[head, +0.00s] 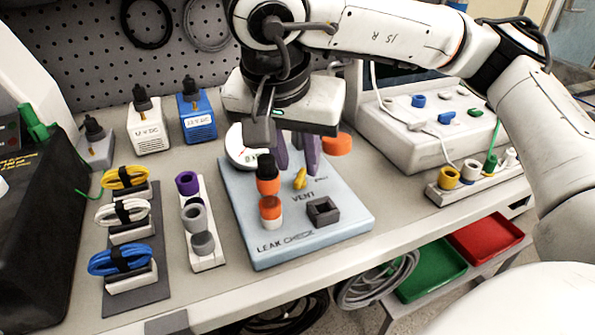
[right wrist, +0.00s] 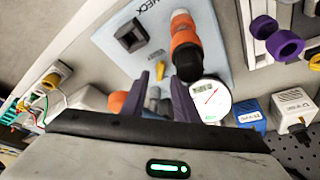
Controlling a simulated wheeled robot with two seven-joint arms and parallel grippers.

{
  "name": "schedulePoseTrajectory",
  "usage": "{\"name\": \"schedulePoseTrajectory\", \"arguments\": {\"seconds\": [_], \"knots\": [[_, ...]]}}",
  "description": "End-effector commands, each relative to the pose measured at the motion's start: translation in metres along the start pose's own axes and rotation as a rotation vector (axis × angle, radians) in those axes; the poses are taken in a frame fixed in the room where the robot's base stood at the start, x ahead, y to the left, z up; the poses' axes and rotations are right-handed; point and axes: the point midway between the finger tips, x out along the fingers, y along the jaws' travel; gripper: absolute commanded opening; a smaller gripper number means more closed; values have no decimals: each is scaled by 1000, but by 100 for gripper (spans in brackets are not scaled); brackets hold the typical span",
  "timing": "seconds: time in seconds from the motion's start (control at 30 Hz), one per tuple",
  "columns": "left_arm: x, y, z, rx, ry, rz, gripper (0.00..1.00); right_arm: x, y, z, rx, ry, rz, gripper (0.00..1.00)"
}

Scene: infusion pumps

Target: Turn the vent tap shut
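The yellow vent tap (head: 300,178) sits on the light blue leak-check board (head: 345,222) beside the word VENT. It also shows in the right wrist view (right wrist: 157,56), just beyond the fingertips. My right gripper (head: 298,168) points down over the board, behind the tap in the head view. Its two purple fingers are apart, and I see no grip on the tap. My left gripper is in neither view.
An orange-and-black coupling (head: 267,180), a white gauge (head: 240,150), a dark square socket (head: 322,209) and an orange knob (head: 337,144) crowd the board around my gripper. A holder with grey and purple rings (head: 200,225) stands left. A white pump (head: 420,135) stands right.

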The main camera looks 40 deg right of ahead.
Motion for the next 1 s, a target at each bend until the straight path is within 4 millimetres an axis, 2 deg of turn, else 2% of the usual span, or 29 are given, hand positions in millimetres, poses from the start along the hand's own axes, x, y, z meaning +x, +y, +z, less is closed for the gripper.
{"name": "schedulePoseTrajectory", "arguments": {"seconds": [0.03,0.2,0.57,0.73,1.0], "knots": [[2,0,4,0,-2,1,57,11,1,2,1,-3,2,27],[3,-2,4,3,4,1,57,27,0,1,0,-2,0,27],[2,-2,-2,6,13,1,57,30,0,0,0,0,-2,27],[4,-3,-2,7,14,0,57,30,0,0,0,0,-1,0],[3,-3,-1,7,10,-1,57,30,0,0,9,0,4,0]]}}
